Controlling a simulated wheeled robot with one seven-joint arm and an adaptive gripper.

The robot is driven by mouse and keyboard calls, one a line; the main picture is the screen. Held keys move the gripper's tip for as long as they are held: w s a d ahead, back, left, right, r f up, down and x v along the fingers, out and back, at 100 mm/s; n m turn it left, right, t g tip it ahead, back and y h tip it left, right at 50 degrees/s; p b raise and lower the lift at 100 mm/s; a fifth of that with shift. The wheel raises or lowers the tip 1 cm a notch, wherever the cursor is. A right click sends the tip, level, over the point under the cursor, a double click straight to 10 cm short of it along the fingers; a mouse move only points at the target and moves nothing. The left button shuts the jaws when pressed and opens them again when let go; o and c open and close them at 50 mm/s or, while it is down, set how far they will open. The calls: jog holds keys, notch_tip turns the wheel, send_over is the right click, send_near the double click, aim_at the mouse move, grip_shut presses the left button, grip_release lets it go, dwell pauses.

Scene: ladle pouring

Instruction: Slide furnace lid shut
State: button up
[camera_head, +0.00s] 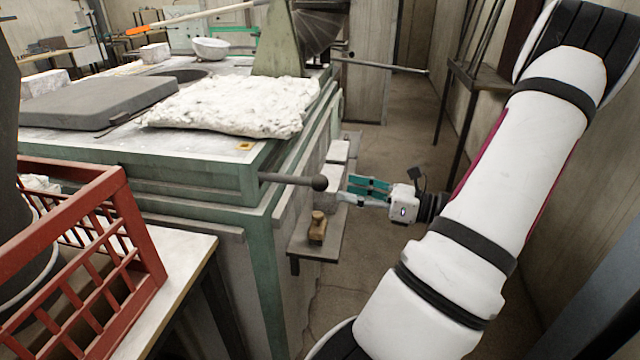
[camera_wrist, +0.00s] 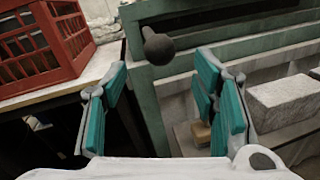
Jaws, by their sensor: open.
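The furnace lid (camera_head: 95,102) is a thick grey slab lying on the furnace top at the left. Part of a dark round opening (camera_head: 185,75) shows behind it. A dark rod with a ball knob (camera_head: 320,183) sticks out from the furnace's near corner; I cannot tell whether it joins the lid. The knob also shows in the wrist view (camera_wrist: 159,48), ahead of the space between the fingers. My gripper (camera_head: 355,189) is open and empty, with teal finger pads, just right of the knob and apart from it. Its fingers also show in the wrist view (camera_wrist: 163,75).
A lumpy white blanket (camera_head: 235,108) covers part of the green-framed furnace top (camera_head: 190,155). A side shelf (camera_head: 318,245) holds pale blocks (camera_head: 337,165) and a small wooden piece (camera_head: 317,227). A red crate (camera_head: 75,260) stands on a table at left. Floor (camera_head: 390,140) is clear behind my gripper.

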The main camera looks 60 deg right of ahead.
aim_at(320, 183)
jog(key=w, duration=0.2)
jog(key=w+a, duration=0.1)
jog(key=w, duration=0.5)
jog(key=shift+a, duration=0.3)
grip_shut()
